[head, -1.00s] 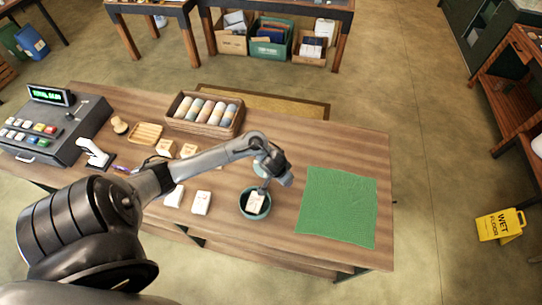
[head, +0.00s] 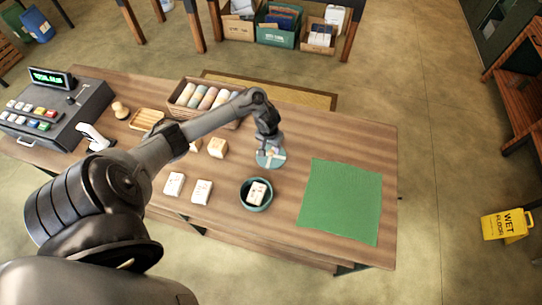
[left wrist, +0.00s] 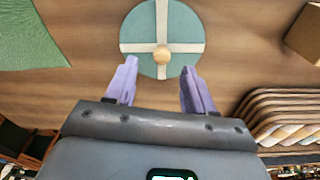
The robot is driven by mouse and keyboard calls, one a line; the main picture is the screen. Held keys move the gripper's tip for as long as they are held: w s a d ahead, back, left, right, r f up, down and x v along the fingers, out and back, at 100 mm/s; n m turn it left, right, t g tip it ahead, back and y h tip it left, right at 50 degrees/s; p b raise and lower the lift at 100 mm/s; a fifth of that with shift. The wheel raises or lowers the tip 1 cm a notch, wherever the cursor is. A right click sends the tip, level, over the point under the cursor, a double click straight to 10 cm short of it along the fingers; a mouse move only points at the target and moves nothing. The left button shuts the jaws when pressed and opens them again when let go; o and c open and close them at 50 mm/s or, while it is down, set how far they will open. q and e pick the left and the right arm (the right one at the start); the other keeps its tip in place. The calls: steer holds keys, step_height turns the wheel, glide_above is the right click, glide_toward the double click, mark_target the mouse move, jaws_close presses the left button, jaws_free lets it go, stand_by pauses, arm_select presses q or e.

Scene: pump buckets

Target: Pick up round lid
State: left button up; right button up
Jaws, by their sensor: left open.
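The round lid (head: 271,158) is teal with a pale cross band and lies on the wooden table. In the left wrist view the lid (left wrist: 181,31) shows a round wooden knob at its centre. My left gripper (head: 266,146) is over the lid, partly covering it in the head view. In the left wrist view its two fingers (left wrist: 154,76) are spread apart, with nothing between them, and point toward the knob. A teal round bowl (head: 245,203) holding a white wrapped block (head: 257,193) stands nearer the front edge. My right gripper is not in view.
A green cloth (head: 341,202) lies to the right. Two white blocks (head: 202,191) lie left of the bowl. A basket of rolls (head: 205,97) stands behind my arm, near a tan block (head: 218,148). A register (head: 55,110) is at far left.

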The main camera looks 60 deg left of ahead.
mark_target(271, 151)
arm_select(q)
steer(key=shift+w+a+f, duration=0.1)
steer(key=shift+a+f, duration=0.05)
steer(key=shift+f, duration=1.05)
steer(key=shift+w+a+f, duration=0.1)
steer(key=shift+a+f, duration=0.05)
steer(key=shift+f, duration=1)
jaws_close()
steer(key=shift+r, duration=0.2)
